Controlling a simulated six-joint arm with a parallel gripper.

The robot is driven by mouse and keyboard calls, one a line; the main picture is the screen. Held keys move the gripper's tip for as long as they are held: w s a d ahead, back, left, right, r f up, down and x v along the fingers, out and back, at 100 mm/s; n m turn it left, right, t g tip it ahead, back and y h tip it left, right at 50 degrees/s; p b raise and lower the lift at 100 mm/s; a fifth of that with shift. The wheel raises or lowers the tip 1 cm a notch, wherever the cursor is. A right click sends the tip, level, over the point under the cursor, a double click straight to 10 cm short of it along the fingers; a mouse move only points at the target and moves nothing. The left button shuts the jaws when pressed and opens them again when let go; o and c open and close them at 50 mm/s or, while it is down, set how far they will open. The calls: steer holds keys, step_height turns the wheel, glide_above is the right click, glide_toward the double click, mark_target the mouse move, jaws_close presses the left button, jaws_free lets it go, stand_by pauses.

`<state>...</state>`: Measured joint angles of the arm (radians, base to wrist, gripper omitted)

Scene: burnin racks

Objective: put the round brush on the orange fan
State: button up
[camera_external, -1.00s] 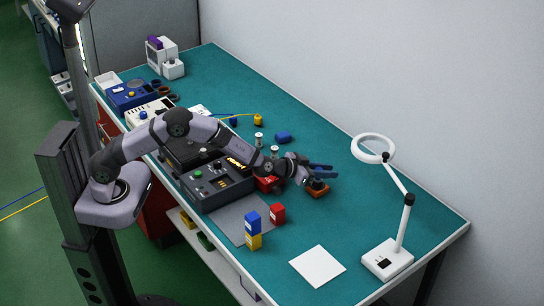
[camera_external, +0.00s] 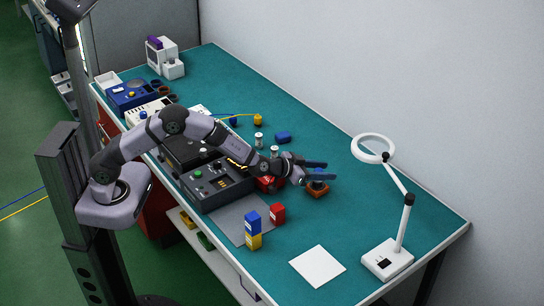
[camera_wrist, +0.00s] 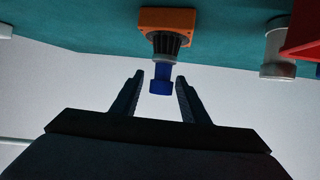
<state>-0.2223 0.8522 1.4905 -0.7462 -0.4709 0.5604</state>
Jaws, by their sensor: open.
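The orange fan (camera_external: 318,192) is a squat orange block on the teal bench; it shows at the top of the wrist view (camera_wrist: 150,19). The round brush (camera_wrist: 162,72) stands upright on it, dark ribbed head down against the fan and blue handle away from it. The brush is small and partly covered by a finger in the outside view (camera_external: 318,182). My gripper (camera_wrist: 159,77) is open. Its dark fingers lie on either side of the handle's end, with a gap showing on both sides. In the outside view, my gripper (camera_external: 323,170) is just above the fan.
A red block (camera_external: 277,213), a blue block on a yellow one (camera_external: 252,222) and a white sheet (camera_external: 317,266) lie in front. A white ring lamp (camera_external: 389,258) stands right. Small cylinders (camera_external: 259,140) and a blue piece (camera_external: 283,137) are behind. A dark control box (camera_external: 215,184) is left.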

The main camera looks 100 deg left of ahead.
steer(key=b+v, duration=0.1)
steer(key=v, duration=0.9)
steer(key=shift+s+d+r, duration=0.1)
